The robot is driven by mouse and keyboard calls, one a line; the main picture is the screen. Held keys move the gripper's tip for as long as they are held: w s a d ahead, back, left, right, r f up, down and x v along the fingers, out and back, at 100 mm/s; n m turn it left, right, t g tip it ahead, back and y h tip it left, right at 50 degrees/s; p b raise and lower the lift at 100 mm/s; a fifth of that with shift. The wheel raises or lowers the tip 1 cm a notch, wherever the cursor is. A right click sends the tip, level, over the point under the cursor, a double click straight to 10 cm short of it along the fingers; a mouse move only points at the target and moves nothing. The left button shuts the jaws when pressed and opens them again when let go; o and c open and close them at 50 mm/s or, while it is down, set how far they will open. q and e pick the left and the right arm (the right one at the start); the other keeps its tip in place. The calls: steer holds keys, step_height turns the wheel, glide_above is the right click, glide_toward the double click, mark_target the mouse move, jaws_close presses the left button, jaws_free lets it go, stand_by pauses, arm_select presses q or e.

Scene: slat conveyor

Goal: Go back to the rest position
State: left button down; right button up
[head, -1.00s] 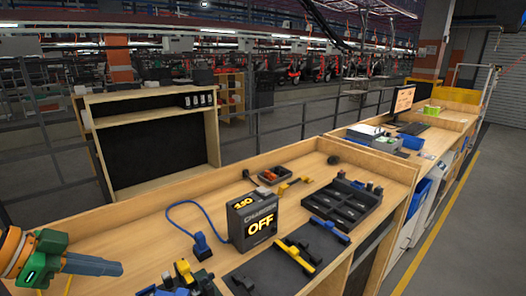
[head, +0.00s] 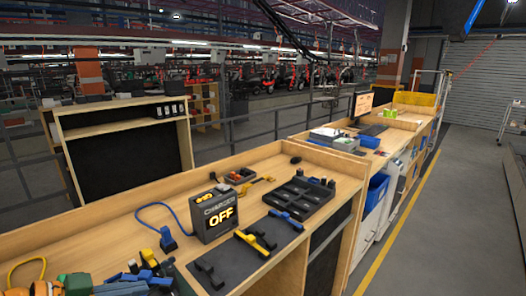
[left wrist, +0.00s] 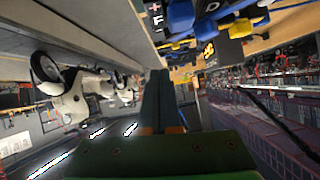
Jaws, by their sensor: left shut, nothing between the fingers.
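My left gripper (head: 122,287) shows at the bottom left edge of the head view, low by the near left part of the workbench (head: 215,171). Its green body and blue-grey fingers are partly cut off by the frame. In the left wrist view its fingers (left wrist: 160,82) lie together, shut, with nothing between them. My right gripper is in neither view.
The bench bears a charger box (head: 213,212) reading OFF, a black compartment tray (head: 298,197), a blue plug (head: 168,240) and yellow and blue tools (head: 250,242). A shelf (head: 122,115) stands behind. The floor (head: 450,215) at right is clear.

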arm_select(q)
steer(key=w+d+f+n+t+y, duration=0.1)
steer(key=d+f+n+t+y, duration=0.3)
steer(key=d+f, duration=0.45)
steer(key=s+d+f+n+g+y, duration=0.1)
steer(key=s+f+n+g+y, duration=0.1)
steer(key=s+f+g, duration=0.6)
steer(key=s+d+f+n+g+y, duration=0.1)
steer(key=s+d+f+n+g, duration=0.1)
steer(key=s+f, duration=0.65)
steer(key=s+f+g+b, duration=0.1)
steer(key=s+f, duration=0.1)
steer(key=f, duration=0.5)
steer(key=s+f, duration=0.3)
steer(key=f, duration=0.4)
steer(key=s+a+f+g+b, duration=0.1)
steer(key=s+a+f, duration=0.1)
steer(key=s+f, duration=0.9)
steer(key=shift+s+a+f+m+y, duration=0.2)
steer(key=shift+s+a+m+y, duration=0.1)
steer(key=shift+s+m, duration=0.15)
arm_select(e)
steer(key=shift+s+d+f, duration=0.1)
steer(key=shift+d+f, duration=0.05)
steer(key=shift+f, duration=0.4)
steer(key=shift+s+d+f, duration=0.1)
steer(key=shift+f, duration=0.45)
